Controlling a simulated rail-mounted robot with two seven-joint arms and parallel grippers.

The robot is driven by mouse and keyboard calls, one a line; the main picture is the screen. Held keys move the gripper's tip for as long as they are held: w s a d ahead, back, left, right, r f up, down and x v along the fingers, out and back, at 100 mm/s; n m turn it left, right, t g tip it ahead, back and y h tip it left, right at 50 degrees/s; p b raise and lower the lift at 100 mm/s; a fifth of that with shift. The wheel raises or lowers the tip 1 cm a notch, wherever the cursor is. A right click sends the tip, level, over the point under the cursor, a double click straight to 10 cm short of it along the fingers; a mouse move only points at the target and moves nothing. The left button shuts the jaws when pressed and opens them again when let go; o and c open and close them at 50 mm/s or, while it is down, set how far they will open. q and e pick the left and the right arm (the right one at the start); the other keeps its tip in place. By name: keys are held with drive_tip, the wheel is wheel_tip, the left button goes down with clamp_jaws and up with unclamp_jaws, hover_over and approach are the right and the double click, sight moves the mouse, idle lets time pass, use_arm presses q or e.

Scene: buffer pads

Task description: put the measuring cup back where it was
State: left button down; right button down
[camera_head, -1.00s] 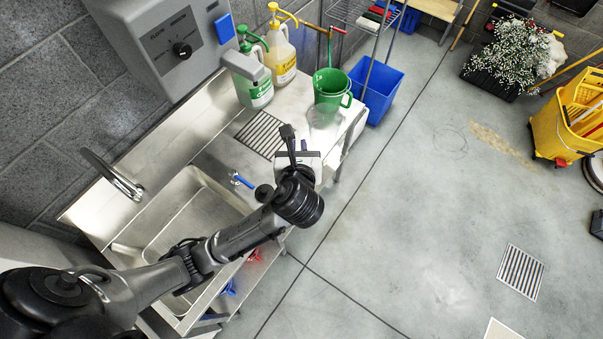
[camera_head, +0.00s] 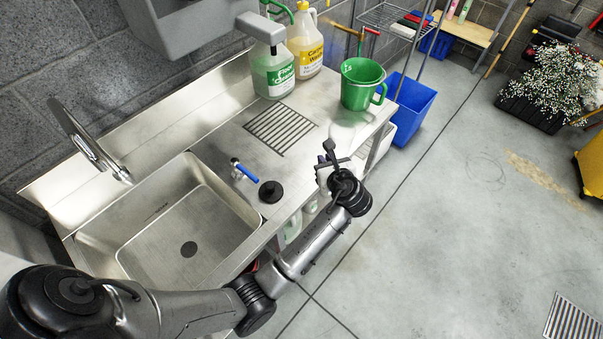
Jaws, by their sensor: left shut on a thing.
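A clear, see-through measuring cup (camera_head: 350,124) is at the right front of the steel counter, just in front of the green jug; its outline is faint. My left gripper (camera_head: 330,152) comes in from below and is at the cup's near side, by the counter's front edge. It is shut on the cup, though the contact itself is hard to see. I cannot tell whether the cup's base touches the counter. My right gripper is not in view.
The green jug (camera_head: 361,84) stands close behind the cup. Two bottles, a green-labelled one (camera_head: 272,72) and a yellow one (camera_head: 305,46), stand at the back. A drain grille (camera_head: 281,128), blue-handled tool (camera_head: 244,171), black stopper (camera_head: 271,191) and sink (camera_head: 165,230) lie left. A blue bin (camera_head: 412,108) stands right.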

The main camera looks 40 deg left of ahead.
use_arm(q)
drive_tip(key=f, duration=0.1)
drive_tip(key=b, duration=0.2)
hover_over(289, 180)
wheel_tip(289, 180, down, 8)
drive_tip(key=shift+r, duration=0.25)
drive_tip(key=shift+f+b, duration=0.75)
drive_tip(key=shift+f, duration=1.35)
drive_tip(key=c, duration=1.2)
unclamp_jaws()
drive_tip(key=shift+f, duration=0.1)
drive_tip(key=shift+o, duration=0.2)
